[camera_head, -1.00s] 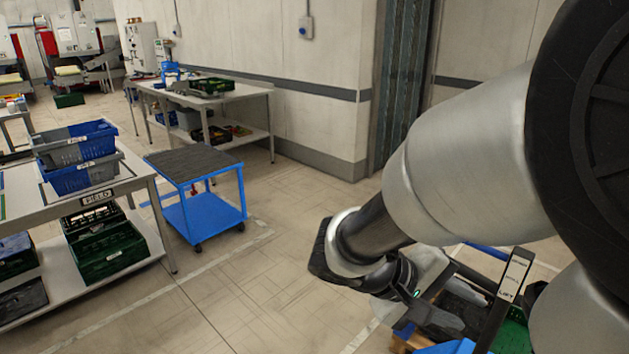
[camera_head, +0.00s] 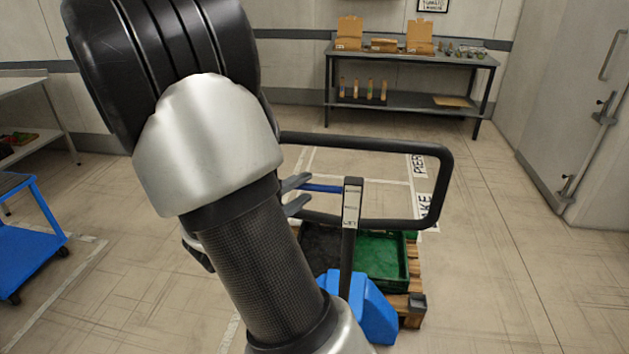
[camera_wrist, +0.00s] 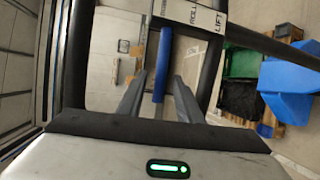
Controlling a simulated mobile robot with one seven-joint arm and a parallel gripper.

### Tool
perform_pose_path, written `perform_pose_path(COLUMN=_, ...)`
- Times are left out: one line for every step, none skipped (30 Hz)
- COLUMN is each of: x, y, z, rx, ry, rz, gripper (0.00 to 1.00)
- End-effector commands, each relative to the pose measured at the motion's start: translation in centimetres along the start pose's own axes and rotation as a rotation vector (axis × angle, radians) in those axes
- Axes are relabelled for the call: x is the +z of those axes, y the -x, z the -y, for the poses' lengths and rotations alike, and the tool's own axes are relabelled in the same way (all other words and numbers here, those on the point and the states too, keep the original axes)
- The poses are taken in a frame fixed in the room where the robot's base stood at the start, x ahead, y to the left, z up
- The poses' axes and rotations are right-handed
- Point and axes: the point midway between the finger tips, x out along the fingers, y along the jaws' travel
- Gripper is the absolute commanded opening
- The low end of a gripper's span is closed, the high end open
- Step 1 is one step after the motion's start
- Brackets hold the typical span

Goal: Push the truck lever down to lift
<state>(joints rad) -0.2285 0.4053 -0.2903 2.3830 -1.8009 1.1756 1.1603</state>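The truck's black loop handle (camera_head: 447,185) stands upright in the middle of the head view, with a labelled centre post (camera_head: 352,205). The blue lever (camera_head: 322,188) sticks out leftward from this post, inside the loop. My gripper (camera_head: 300,192) is at the lever's outer end, its two grey fingers apart. In the wrist view the lever (camera_wrist: 163,60) runs between the fingers of my open gripper (camera_wrist: 159,95). I see no clear contact. The label (camera_wrist: 193,14) reads "LIFT" at one end. My arm hides part of the handle's left side.
The truck's blue body (camera_head: 372,308) stands by a wooden pallet (camera_head: 412,318) bearing a green crate (camera_head: 398,262) and a dark one. A grey table (camera_head: 470,60) with cardboard boxes stands at the back wall. A blue cart (camera_head: 25,255) is at left. Floor on the right is clear.

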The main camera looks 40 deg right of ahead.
Motion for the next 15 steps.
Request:
perform_pose_path(x=0.2, y=-1.2, z=0.0, rx=0.000, ry=0.001, rz=0.006, gripper=0.33)
perform_pose_path(x=0.1, y=-1.8, z=0.0, rx=0.000, ry=0.000, rz=0.005, gripper=0.33)
perform_pose_path(x=0.1, y=-2.5, z=0.0, rx=0.001, ry=0.001, rz=0.004, gripper=0.33)
perform_pose_path(x=0.2, y=-3.0, z=0.0, rx=0.000, ry=0.002, rz=0.005, gripper=0.33)
perform_pose_path(x=0.2, y=-3.5, z=0.0, rx=-0.001, ry=0.002, rz=0.004, gripper=0.33)
perform_pose_path(x=0.1, y=-4.1, z=0.0, rx=0.000, ry=0.001, rz=0.004, gripper=0.33)
perform_pose_path(x=0.1, y=-4.5, z=0.0, rx=0.000, ry=0.000, rz=0.004, gripper=0.33)
perform_pose_path(x=0.1, y=-4.8, z=0.0, rx=0.000, ry=0.000, rz=0.003, gripper=0.33)
perform_pose_path(x=0.1, y=-5.2, z=0.0, rx=-0.001, ry=0.000, rz=0.002, gripper=0.33)
perform_pose_path(x=0.1, y=-5.4, z=0.0, rx=-0.001, ry=0.000, rz=0.002, gripper=0.33)
perform_pose_path(x=0.1, y=-5.6, z=0.0, rx=-0.001, ry=0.000, rz=0.002, gripper=0.33)
perform_pose_path(x=0.1, y=-5.9, z=0.0, rx=-0.001, ry=0.000, rz=0.001, gripper=0.33)
perform_pose_path(x=0.1, y=-6.0, z=0.0, rx=-0.001, ry=0.001, rz=0.001, gripper=0.33)
perform_pose_path(x=0.1, y=-6.1, z=0.0, rx=0.000, ry=0.001, rz=0.001, gripper=0.33)
perform_pose_path(x=0.1, y=-6.2, z=0.0, rx=0.000, ry=0.001, rz=0.001, gripper=0.33)
